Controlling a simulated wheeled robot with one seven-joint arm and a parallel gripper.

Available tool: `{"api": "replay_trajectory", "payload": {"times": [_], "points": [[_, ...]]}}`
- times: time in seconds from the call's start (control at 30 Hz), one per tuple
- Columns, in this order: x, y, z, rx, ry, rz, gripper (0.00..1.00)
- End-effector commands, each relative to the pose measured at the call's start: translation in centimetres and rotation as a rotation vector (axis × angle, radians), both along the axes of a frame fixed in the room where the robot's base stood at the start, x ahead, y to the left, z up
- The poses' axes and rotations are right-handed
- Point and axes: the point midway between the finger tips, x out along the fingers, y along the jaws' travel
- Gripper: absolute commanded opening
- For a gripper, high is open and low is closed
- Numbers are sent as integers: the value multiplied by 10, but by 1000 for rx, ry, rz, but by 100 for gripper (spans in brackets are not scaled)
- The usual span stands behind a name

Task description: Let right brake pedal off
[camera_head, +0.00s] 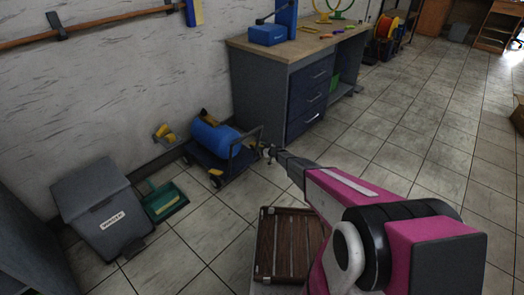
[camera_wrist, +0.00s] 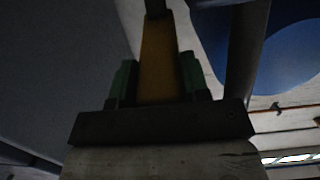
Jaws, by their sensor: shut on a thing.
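A dark blue wheeled cart (camera_head: 225,168) carrying a blue tank (camera_head: 212,138) stands by the wall, left of the workbench. My gripper (camera_head: 268,153) is at the cart's right end, near its upright handle (camera_head: 247,140). In the wrist view, my gripper (camera_wrist: 158,80) has its two green-edged fingers on either side of a yellow strip (camera_wrist: 158,55) and is shut on it. The strip appears to be a brake pedal; the picture does not show whether it is the right one. The blue tank (camera_wrist: 290,55) also shows at the upper right. The pedal is too small to make out in the head view.
A workbench with drawers (camera_head: 285,85) stands just behind the cart. A grey bin (camera_head: 103,210) and a green dustpan (camera_head: 164,200) are at the left. A brown slatted crate (camera_head: 288,245) lies near my arm.

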Motion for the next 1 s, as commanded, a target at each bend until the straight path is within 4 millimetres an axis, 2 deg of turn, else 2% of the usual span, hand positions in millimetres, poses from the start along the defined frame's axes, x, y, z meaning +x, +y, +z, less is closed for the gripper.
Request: {"api": "replay_trajectory", "payload": {"times": [0.03,0.3,0.9,0.93,1.0], "points": [[2,3,8,8,-4,1,0],[7,8,19,9,-4,2,0],[9,11,22,8,-4,2,0],[9,11,22,8,-4,2,49],[9,11,21,8,-4,1,68]]}}
